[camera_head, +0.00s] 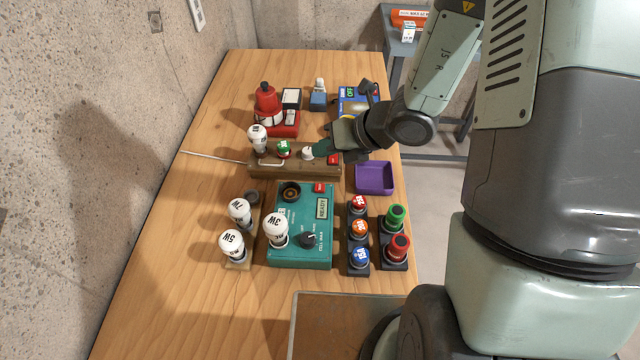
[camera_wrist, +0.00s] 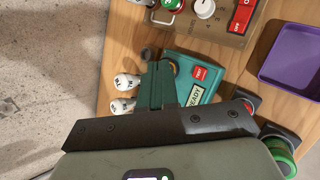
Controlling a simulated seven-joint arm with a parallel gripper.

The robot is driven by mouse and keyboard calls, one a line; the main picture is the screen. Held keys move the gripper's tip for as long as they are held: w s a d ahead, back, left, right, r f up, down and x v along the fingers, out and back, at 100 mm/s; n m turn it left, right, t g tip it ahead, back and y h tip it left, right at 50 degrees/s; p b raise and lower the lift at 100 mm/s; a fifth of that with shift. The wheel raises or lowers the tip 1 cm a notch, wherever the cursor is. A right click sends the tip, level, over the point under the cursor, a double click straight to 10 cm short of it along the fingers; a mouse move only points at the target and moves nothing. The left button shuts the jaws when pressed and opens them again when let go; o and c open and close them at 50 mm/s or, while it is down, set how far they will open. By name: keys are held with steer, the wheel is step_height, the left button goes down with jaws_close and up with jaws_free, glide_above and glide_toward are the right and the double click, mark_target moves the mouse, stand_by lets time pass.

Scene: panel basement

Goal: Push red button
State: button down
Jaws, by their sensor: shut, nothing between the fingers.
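Several red controls are in view. A red button (camera_head: 358,202) tops the black block with orange and blue buttons below it. A larger red button (camera_head: 398,246) sits on the black block at right, in front of a green button (camera_head: 395,216). A small red button (camera_head: 319,187) is on the teal box (camera_head: 289,254); it also shows in the wrist view (camera_wrist: 198,72). My gripper (camera_head: 321,147) is shut and empty, above the brown panel's right part, touching none of these buttons. In the wrist view the teal fingers (camera_wrist: 158,85) hide part of the teal box.
The brown panel (camera_head: 290,170) carries a bulb, a green button, a white knob and a red switch. A purple tray (camera_head: 374,191) stands to its right. A red device (camera_head: 267,103) stands behind. Bulbs (camera_head: 233,245) stand at left. The table's left front is clear.

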mark_target(324, 188)
steer(key=shift+f, duration=4.4)
steer(key=shift+f, duration=0.4)
steer(key=shift+f, duration=0.45)
steer(key=shift+r, duration=0.9)
steer(key=shift+r, duration=2.5)
